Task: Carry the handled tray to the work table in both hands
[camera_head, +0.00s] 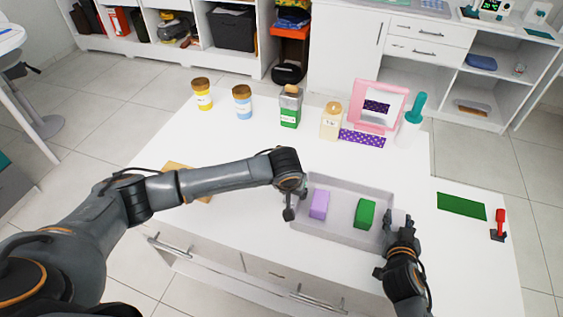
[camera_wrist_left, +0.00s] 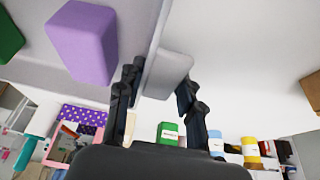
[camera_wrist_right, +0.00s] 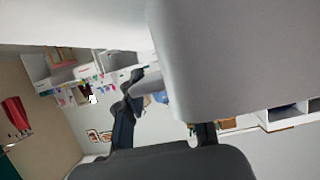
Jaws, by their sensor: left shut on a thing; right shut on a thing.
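The grey tray (camera_head: 338,222) sits at the front of the white table (camera_head: 215,145), and I cannot tell whether it touches the top. A purple block (camera_head: 319,204) and a green block (camera_head: 365,213) stand in it. My left gripper (camera_head: 291,207) is at the tray's left end; the left wrist view shows its fingers on both sides of the grey handle (camera_wrist_left: 167,72). My right gripper (camera_head: 398,222) is shut at the tray's right end. In the right wrist view the tray (camera_wrist_right: 235,60) fills the upper right and partly hides the fingers.
Bottles (camera_head: 290,107), a pink-framed mirror (camera_head: 378,105) and a teal-topped bottle (camera_head: 412,118) line the table's back. A green mat (camera_head: 461,206) and a red-handled item (camera_head: 499,224) lie at right. A tan board (camera_head: 180,180) is partly behind my left arm. Shelves stand beyond.

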